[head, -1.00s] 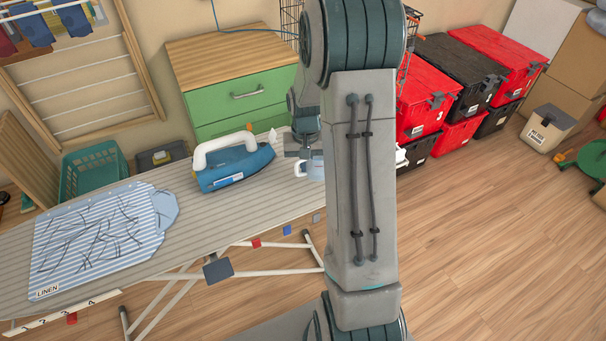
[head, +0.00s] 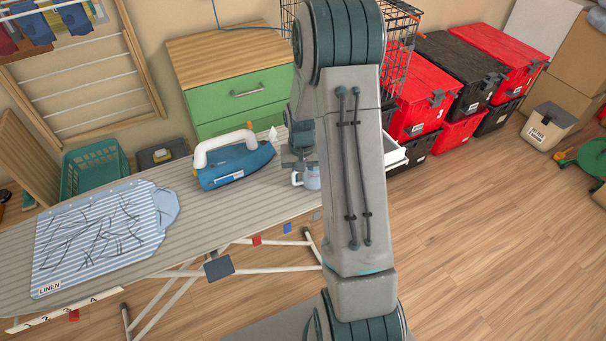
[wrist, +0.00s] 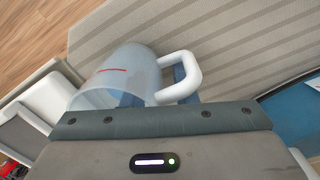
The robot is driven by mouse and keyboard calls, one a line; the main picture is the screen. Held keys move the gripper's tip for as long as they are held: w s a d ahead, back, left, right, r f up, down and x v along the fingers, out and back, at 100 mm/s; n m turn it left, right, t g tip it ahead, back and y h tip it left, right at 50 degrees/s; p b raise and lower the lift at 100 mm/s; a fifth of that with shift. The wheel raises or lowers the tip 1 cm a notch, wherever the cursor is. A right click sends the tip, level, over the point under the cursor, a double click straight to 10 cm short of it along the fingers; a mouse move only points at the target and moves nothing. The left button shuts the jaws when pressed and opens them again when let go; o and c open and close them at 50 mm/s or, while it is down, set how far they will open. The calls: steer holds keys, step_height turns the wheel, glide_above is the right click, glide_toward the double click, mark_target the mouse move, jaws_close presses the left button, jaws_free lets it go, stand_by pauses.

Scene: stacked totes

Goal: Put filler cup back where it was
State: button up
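The filler cup (head: 312,178) is a clear cup with a white handle and, in the wrist view (wrist: 115,78), a red line on its wall. It is by the right end of the ironing board (head: 225,215). My gripper (wrist: 157,88) is at the cup's handle side; one blue finger shows between handle and wall, another through the clear wall. It appears shut on the cup. I cannot tell whether the cup touches the board. In the head view my arm hides part of the area around the gripper (head: 300,166).
A blue iron (head: 235,167) with a white handle stands on the board left of the cup. A striped cloth marked LINEN (head: 100,235) lies further left. A green drawer cabinet (head: 240,95) is behind. Red and black totes (head: 425,95) stand right; the floor in front is clear.

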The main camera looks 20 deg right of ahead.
steer(key=shift+r, duration=0.1)
step_height(320, 180, up, 11)
steer(key=shift+w+f, duration=0.1)
steer(key=shift+w, duration=0.05)
steer(key=s+a+r+n+t, duration=0.1)
steer(key=s+a+r, duration=0.4)
steer(key=s, duration=0.5)
steer(key=s+a+r+n+t, duration=0.2)
steer(key=s+a+r, duration=0.4)
steer(key=s, duration=0.4)
steer(key=shift+s+r+n, duration=0.2)
steer(key=shift+s+n, duration=0.1)
steer(key=shift+n, duration=0.3)
steer(key=shift+a, duration=0.15)
stand_by(0.3)
